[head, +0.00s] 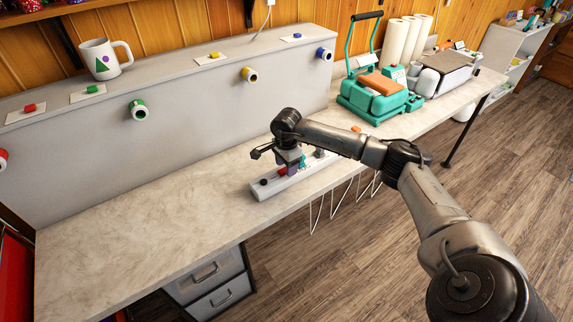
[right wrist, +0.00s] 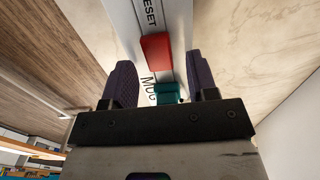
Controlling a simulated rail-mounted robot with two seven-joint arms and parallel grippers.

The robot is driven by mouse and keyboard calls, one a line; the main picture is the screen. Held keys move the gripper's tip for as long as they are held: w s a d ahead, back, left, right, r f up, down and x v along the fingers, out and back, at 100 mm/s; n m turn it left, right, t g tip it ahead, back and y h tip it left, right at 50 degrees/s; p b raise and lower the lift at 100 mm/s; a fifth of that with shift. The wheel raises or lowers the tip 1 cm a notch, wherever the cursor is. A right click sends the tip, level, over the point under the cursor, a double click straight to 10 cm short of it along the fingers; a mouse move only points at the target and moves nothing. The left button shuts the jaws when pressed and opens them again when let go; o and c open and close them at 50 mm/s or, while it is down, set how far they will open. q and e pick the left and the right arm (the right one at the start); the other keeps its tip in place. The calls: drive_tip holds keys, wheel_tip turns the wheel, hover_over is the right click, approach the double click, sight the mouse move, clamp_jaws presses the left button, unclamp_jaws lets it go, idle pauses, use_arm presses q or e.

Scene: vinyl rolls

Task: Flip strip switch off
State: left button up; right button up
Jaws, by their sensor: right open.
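The strip (head: 274,190) is a long light-grey bar on the bench near its front edge. A red rocker switch (right wrist: 157,54) and a smaller teal part (right wrist: 167,92) sit on it, with the printed word RESET beyond the red one. My right gripper (head: 292,168) points down over the strip. Its two dark purple fingers (right wrist: 162,82) are open, one on each side of the strip's middle, with nothing held between them. Whether the fingertips touch the strip cannot be told. The gripper and wrist hide part of the strip in the head view. My left gripper is not in view.
A grey raised ledge (head: 190,130) runs behind the bench, with colored rolls on its face and a mug (head: 100,60) on top. A teal press (head: 375,97) stands at the back right. White wire hooks (head: 330,208) hang below the front edge. The bench's left part is clear.

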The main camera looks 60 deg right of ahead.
drive_tip(key=shift+f, duration=0.3)
